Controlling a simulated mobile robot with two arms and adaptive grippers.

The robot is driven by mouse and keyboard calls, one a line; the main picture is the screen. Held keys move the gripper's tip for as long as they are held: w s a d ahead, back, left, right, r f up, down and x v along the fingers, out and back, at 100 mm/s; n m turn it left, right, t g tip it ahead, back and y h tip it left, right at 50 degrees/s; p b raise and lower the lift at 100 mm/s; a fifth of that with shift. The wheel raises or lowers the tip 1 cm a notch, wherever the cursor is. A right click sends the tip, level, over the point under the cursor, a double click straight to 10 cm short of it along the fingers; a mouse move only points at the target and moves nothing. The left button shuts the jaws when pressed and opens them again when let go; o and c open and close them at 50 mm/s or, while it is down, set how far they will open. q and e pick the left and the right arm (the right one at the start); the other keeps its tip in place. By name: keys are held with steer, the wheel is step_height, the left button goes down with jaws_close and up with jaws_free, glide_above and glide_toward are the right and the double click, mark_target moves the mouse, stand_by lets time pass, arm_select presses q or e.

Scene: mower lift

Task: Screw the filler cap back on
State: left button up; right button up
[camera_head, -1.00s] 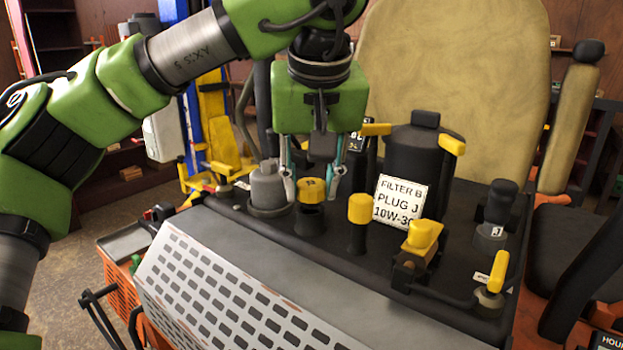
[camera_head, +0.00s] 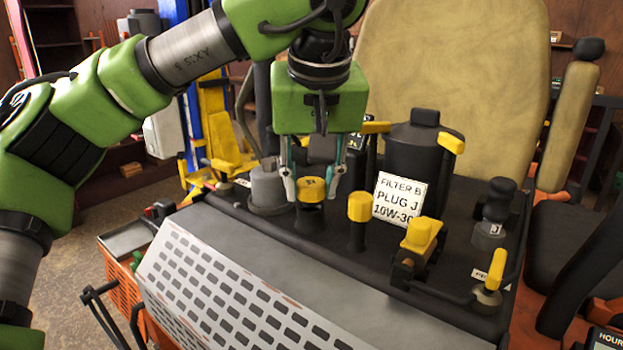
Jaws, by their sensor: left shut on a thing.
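The yellow filler cap (camera_head: 311,189) has a dark mark on its top. It is upright on a short black neck at the left of the dark engine deck (camera_head: 300,243). My left gripper (camera_head: 311,190) points straight down over it, with a finger on each side, and is shut on the cap. I cannot tell how far the thread is engaged. My right gripper is not in view.
A second yellow cap (camera_head: 359,208) stands close to the right. A grey canister (camera_head: 268,187) is close on the left. A label card (camera_head: 400,198), a black filter (camera_head: 412,160) and yellow-handled valves (camera_head: 422,236) crowd the right. The perforated cover (camera_head: 230,290) is clear in front.

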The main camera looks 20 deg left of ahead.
arm_select(q)
steer(key=shift+f, duration=0.2)
stand_by(0.5)
steer(key=shift+f+b, duration=0.3)
steer(key=shift+f, duration=0.3)
steer(key=shift+f, duration=0.2)
steer(key=shift+c, duration=0.4)
